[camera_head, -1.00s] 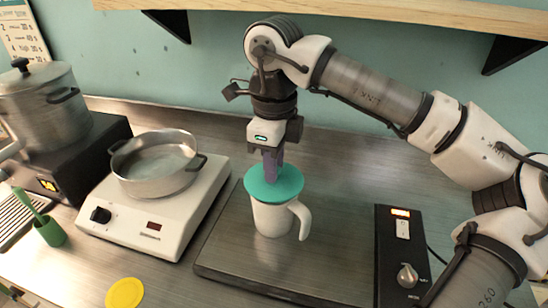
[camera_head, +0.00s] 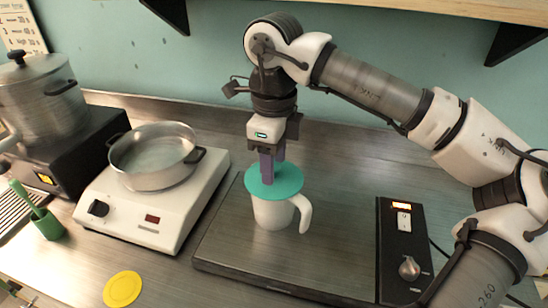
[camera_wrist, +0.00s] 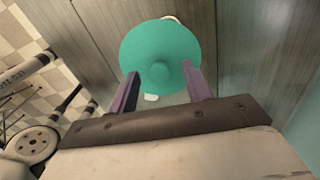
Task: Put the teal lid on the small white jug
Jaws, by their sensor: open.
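The small white jug (camera_head: 272,214) stands upright on the dark flat plate, its handle to the right. The teal lid (camera_head: 288,184) lies on top of the jug's mouth and covers it, looking about level. In the wrist view the teal lid (camera_wrist: 150,45) shows as a disc with a round knob, hiding most of the jug. My gripper (camera_head: 267,180) is right above the lid, pointing down. In the wrist view its purple fingers (camera_wrist: 163,90) are spread apart on either side of the knob, with gaps between them and it.
The dark plate (camera_head: 330,262) has a control box (camera_head: 405,265) at its right. A white hotplate (camera_head: 130,222) with a metal pan (camera_head: 152,170) stands to the left, and a large pot (camera_head: 40,100) beyond it. A yellow disc (camera_head: 122,289) lies in front. A wooden shelf (camera_head: 400,12) is overhead.

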